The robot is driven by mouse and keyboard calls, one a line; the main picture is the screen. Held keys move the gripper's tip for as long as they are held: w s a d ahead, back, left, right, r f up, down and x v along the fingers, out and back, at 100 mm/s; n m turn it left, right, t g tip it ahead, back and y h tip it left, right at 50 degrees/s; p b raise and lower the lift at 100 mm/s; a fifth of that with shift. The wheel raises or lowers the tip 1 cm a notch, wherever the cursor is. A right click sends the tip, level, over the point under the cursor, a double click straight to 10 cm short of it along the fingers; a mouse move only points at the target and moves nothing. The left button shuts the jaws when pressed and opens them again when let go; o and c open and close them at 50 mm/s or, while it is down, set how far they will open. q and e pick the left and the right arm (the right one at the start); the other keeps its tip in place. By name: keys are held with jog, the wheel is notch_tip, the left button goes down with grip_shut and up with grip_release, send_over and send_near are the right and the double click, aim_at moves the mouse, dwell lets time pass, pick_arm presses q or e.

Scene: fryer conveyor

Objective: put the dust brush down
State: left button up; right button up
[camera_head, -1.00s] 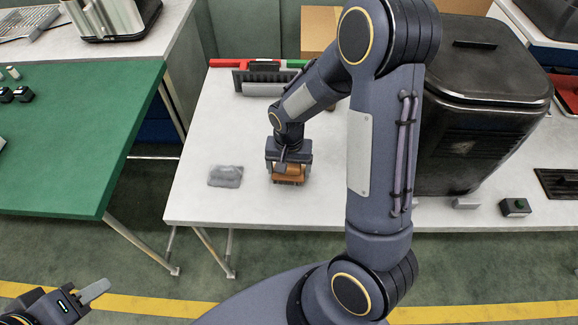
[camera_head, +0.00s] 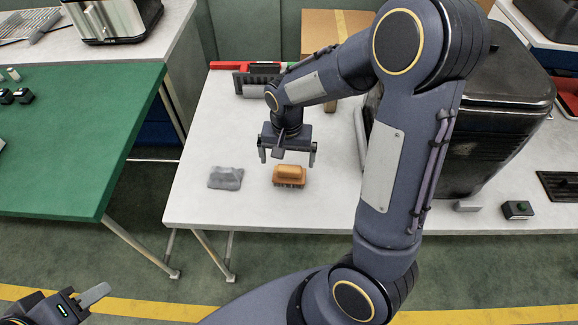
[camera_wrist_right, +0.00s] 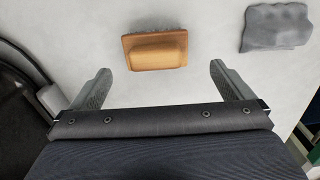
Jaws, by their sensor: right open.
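The dust brush (camera_head: 289,175) has an orange-brown wooden body and dark bristles. It lies bristles down on the white table (camera_head: 215,125), near its front edge. It also shows in the right wrist view (camera_wrist_right: 155,50), ahead of the fingertips. My right gripper (camera_head: 287,158) is open and empty above and behind the brush, apart from it. Both its fingers show spread wide in the right wrist view (camera_wrist_right: 162,75). My left gripper (camera_head: 95,294) is at the lower left, away from the table; only one finger shows clearly.
A crumpled grey cloth (camera_head: 225,178) lies just left of the brush. A black fryer-like machine (camera_head: 500,120) stands to the right, with a small green-button box (camera_head: 517,209) before it. A dark rack (camera_head: 255,82) is at the back. A green table (camera_head: 75,140) is at the left.

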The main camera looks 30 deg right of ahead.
jog(key=shift+r, duration=0.55)
jog(key=s+a+r+n+t+y, duration=0.2)
jog(key=s+r, duration=0.4)
jog(key=s, duration=0.2)
jog(key=s+a+r+n+t+y, duration=0.1)
jog(key=s+r+n+t, duration=0.2)
jog(key=s, duration=0.6)
notch_tip(320, 180, up, 3)
jog(key=shift+s+a+f+n+t+y, duration=0.1)
jog(key=shift+s+a+n+t+y, duration=0.1)
jog(key=shift+a+n+t+y, duration=0.15)
